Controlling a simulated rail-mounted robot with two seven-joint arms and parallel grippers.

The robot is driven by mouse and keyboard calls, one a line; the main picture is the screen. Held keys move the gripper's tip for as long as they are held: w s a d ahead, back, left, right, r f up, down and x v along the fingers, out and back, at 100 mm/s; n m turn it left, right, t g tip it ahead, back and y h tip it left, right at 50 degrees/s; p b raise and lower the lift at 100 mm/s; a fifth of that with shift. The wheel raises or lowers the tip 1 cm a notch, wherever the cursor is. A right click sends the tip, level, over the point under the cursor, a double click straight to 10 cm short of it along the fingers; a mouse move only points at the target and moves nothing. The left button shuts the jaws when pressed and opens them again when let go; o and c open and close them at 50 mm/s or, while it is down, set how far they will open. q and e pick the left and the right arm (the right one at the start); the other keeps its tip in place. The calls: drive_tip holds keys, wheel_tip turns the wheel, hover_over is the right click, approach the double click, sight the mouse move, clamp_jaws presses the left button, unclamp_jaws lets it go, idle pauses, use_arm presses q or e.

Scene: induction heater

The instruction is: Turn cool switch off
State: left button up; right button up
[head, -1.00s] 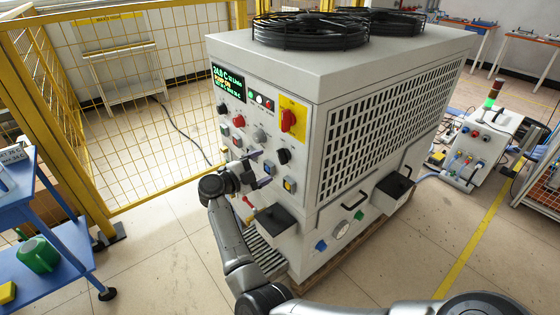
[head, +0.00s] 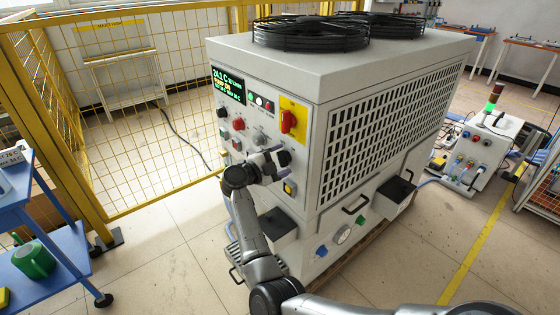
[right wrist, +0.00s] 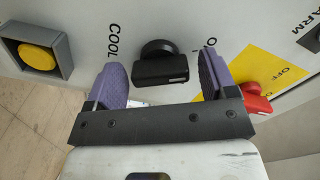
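The cool switch (right wrist: 160,65) is a black rotary knob on the light grey front panel, beside the printed word COOL in the right wrist view. In the head view the black knob (head: 284,158) is partly covered by my gripper. My right gripper (right wrist: 162,84) is open, with its purple finger pads on either side of the knob and visible gaps to it. In the head view the right gripper (head: 274,160) is close to the panel. My left gripper is not in view.
A red main switch on a yellow plate (head: 299,107) sits above the knob. A yellow button in a grey housing (right wrist: 38,57) is beside it. A dark box (head: 278,222) juts out below. A yellow mesh fence (head: 150,150) stands at left.

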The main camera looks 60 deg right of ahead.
drive_tip(key=c, duration=0.8)
drive_tip(key=shift+m, duration=2.1)
drive_tip(key=o, duration=0.8)
drive_tip(key=shift+o, duration=0.5)
drive_tip(key=shift+a, duration=0.1)
